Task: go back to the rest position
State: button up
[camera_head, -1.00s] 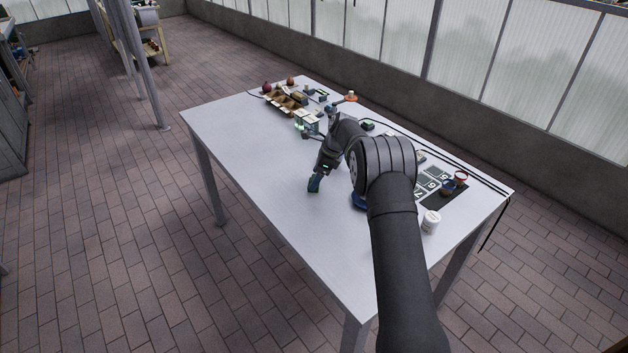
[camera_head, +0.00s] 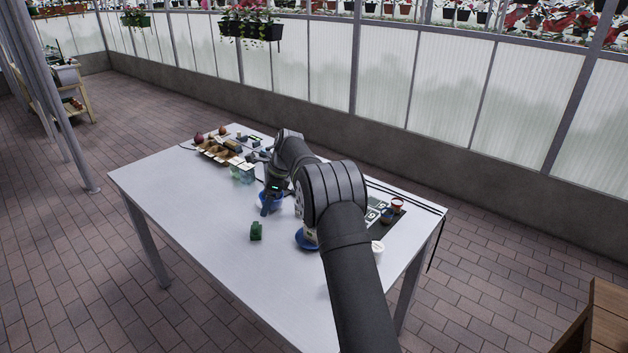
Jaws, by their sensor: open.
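My gripper (camera_head: 267,209) hangs over the middle of the white table (camera_head: 185,228), fingers pointing down. It is open, and I see nothing held in it, though it is small in this view. A small dark green object (camera_head: 256,231) stands on the table just in front of the gripper, apart from it. A blue round thing (camera_head: 277,199) shows partly behind the gripper. My dark arm reaches in from the lower right and hides part of the table.
At the table's far end are a brown compartment tray (camera_head: 212,153) and several small items. On the right are a red-and-white cup (camera_head: 397,204), dark cards and a white tub (camera_head: 377,247). A blue disc (camera_head: 306,239) lies beside my arm. The left front table is clear.

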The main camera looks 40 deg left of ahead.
aim_at(255, 225)
jog(key=x, duration=1.1)
jog(key=shift+s+f, duration=0.1)
jog(key=shift+f, duration=0.25)
jog(key=shift+a+r, duration=0.2)
jog(key=shift+r, duration=0.1)
jog(key=shift+d+r, duration=0.1)
jog(key=shift+r, duration=1.45)
